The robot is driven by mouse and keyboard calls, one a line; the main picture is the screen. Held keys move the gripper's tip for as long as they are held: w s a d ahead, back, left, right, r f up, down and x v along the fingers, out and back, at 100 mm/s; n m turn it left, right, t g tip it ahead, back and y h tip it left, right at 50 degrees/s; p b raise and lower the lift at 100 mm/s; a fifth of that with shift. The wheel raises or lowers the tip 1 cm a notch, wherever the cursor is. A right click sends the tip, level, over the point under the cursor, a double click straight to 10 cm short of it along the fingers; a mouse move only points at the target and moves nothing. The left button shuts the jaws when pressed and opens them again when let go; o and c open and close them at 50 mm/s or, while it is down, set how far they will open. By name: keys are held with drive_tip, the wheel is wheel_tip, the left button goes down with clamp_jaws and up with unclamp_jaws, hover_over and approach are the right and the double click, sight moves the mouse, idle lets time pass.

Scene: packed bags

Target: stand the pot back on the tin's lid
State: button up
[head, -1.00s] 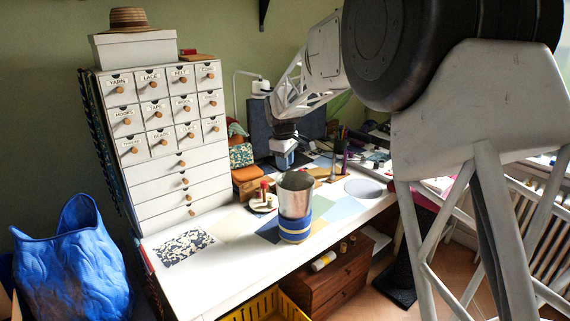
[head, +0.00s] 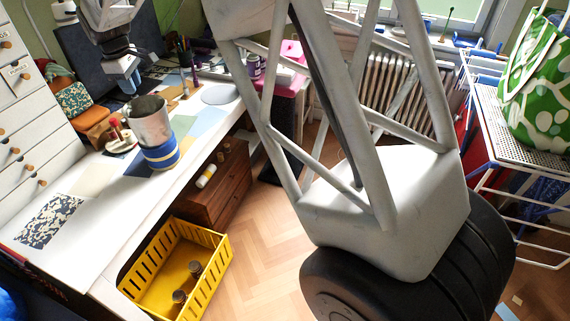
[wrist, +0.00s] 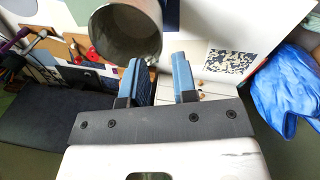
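A silver metal pot (head: 149,122), wider at its open top, stands above a blue tin (head: 160,156) with a pale band, near the table's front edge. The pot looks slightly tilted in the head view; I cannot tell how its base meets the tin, and no lid shows clearly between them. The pot's open mouth also shows at the top of the wrist view (wrist: 125,32). My gripper (head: 130,82) is behind the pot, a little left, apart from it. In the wrist view its two blue fingers (wrist: 160,78) are spread with nothing held between them.
A small pale dish with red pieces (head: 118,138) sits close left of the pot. A grey disc (head: 220,94) lies flat to the right. The patterned sheet (head: 50,220) and nearby white tabletop are clear. A yellow crate (head: 215,260) stands on the floor below.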

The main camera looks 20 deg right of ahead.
drive_tip(key=s+d+r+m, duration=0.35)
drive_tip(key=s+d, duration=0.45)
drive_tip(key=s, duration=0.3)
drive_tip(key=s+d+r+m, duration=0.35)
drive_tip(key=s+d, duration=0.45)
drive_tip(key=s, duration=0.4)
drive_tip(key=s+d+f+m, duration=0.2)
drive_tip(key=s+d, duration=0.1)
drive_tip(key=s, duration=0.6)
drive_tip(key=s+d+f+m+t, duration=0.1)
drive_tip(key=s+d+m, duration=0.1)
drive_tip(key=s, duration=0.7)
drive_tip(key=s+d+f+m, duration=0.1)
drive_tip(key=s+d, duration=0.3)
drive_tip(key=s, duration=0.5)
drive_tip(key=shift+s+f+m, duration=0.15)
drive_tip(key=shift+f+m, duration=0.25)
drive_tip(key=shift+f, duration=0.4)
